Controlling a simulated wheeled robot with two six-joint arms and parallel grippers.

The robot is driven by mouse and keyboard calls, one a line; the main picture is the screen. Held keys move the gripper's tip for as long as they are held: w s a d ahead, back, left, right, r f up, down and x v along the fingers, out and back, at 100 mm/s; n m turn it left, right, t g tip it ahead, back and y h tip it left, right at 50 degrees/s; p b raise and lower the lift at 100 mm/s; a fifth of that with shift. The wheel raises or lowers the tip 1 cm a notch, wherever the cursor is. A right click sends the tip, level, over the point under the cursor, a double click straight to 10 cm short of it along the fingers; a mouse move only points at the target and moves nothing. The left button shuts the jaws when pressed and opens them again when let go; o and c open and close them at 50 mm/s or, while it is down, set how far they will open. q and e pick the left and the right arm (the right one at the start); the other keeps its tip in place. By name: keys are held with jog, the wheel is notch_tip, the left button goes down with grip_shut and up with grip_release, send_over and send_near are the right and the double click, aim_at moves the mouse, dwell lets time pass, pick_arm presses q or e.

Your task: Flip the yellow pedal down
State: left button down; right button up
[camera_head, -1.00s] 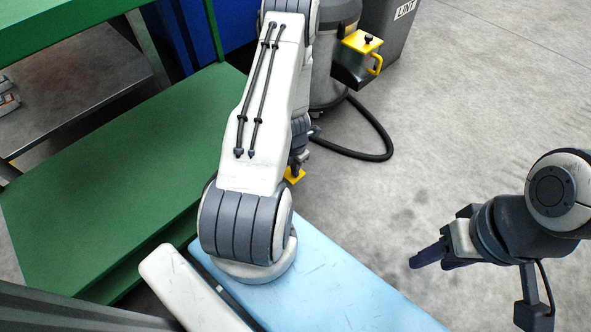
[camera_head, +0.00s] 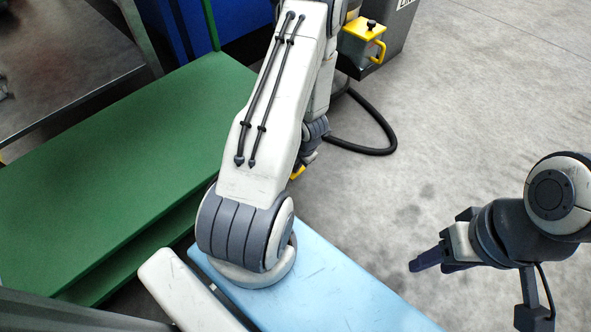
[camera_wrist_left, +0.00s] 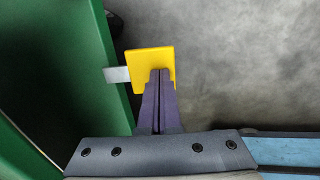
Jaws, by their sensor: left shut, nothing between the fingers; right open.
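The yellow pedal (camera_wrist_left: 149,68) is a flat square plate at the top centre of the left wrist view. A short grey bar joins it to the green frame on the left. Only a small yellow bit (camera_head: 297,172) shows in the head view, mostly hidden behind my left arm. My left gripper (camera_wrist_left: 160,72) is shut and empty. Its fingertips overlap the lower right part of the pedal in the wrist view; I cannot tell whether they touch. My right gripper (camera_head: 428,262) is open and empty over bare floor at the right.
A green shelf frame (camera_head: 110,170) stands on the left, close to the pedal. A grey container with a yellow-lidded box (camera_head: 362,42) and a black hose (camera_head: 385,140) are at the back. The concrete floor (camera_head: 470,110) on the right is clear.

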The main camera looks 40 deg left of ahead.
pick_arm(q)
jog(key=shift+d+f+b, duration=0.1)
jog(key=shift+f+b, duration=0.5)
jog(key=shift+f, duration=0.05)
jog(key=shift+f+b, duration=0.65)
pick_arm(e)
jog(key=shift+f, duration=1.7)
pick_arm(q)
jog(key=shift+s+f, duration=0.1)
jog(key=shift+f, duration=0.05)
jog(key=d+r+p, duration=0.7)
jog(key=r+p, duration=0.1)
jog(key=r, duration=0.4)
jog(key=shift+s+d+r+p, duration=0.15)
jog(key=shift+s+r+p, duration=0.05)
jog(key=shift+r+p, duration=0.1)
pick_arm(e)
notch_tip(320, 180, up, 9)
jog(key=shift+d+f, duration=0.15)
jog(key=shift+f, duration=0.05)
